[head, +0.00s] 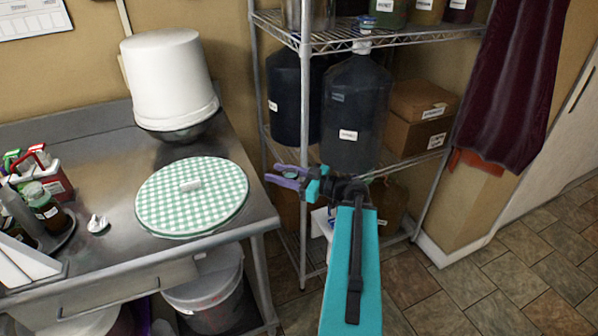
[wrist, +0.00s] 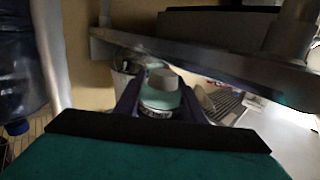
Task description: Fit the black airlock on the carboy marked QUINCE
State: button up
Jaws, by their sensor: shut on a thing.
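My gripper (head: 284,179), with purple fingers, is above the floor gap between the counter and the wire shelf.
The steel counter (head: 120,185) carries an upturned white bucket (head: 168,75), a checkered round cover (head: 215,205), a small white piece (head: 97,223) and a caddy with bottles. Cardboard boxes (head: 420,115) stand right of the carboys. The upper wire shelf (head: 390,38) overhangs them.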

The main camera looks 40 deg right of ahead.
jog(key=w+a+r+n+y+p, duration=0.1)
jog(key=a+r+p, duration=0.1)
jog(key=a, duration=0.2)
jog(key=w+a+r+n+g+y+p, duration=0.1)
jog(key=w+a+r+p, duration=0.1)
jog(key=a+r, duration=0.1)
jog(key=w+a+r+n+g+y+p, duration=0.1)
jog(key=w+a+r+y+p, duration=0.1)
jog(key=a, duration=0.4)
jog(key=shift+w+a+r, duration=0.1)
jog(key=shift+w+r, duration=0.1)
jog(key=shift+r, duration=0.15)
jog(key=w+a+r+n+g+y+p, duration=0.1)
jog(key=w+a+r+g+p, duration=0.1)
jog(key=a, duration=0.7)
jog(key=w+a+r+n+g+y+p, duration=0.1)
jog(key=w+a+r+n+y+p, duration=0.1)
jog(key=a, duration=0.7)
jog(key=shift+a+r+g+p, duration=0.2)
jog(key=shift+r+g+p, duration=0.15)
jog(key=shift+p, duration=0.45)
jog(key=shift+a+f, duration=0.1)
jog(key=shift+a, duration=0.05)
